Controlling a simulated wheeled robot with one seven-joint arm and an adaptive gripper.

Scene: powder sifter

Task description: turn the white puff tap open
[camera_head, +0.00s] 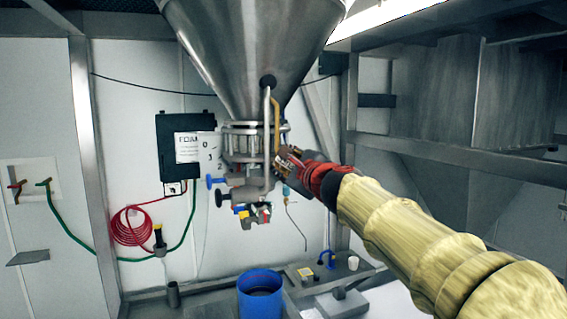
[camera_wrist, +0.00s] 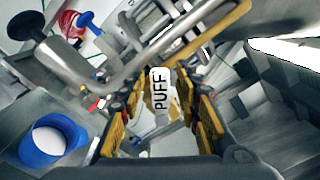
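The white puff tap (camera_wrist: 160,92), marked PUFF, shows in the middle of the wrist view. My gripper (camera_wrist: 162,104) is open, with one yellow-padded finger on each side of the tap. Gaps show between the pads and the white handle, and I see no contact. In the head view, my gripper (camera_head: 287,160) is at the pipework under the steel hopper (camera_head: 245,45), and the puff tap cannot be made out there.
Steel pipe (camera_wrist: 110,75) runs close ahead of the fingers. Blue (camera_head: 215,181) and black (camera_head: 219,199) knobs sit left of my gripper. A blue bucket (camera_head: 246,297) stands below. A steel frame post (camera_head: 349,120) is at the right.

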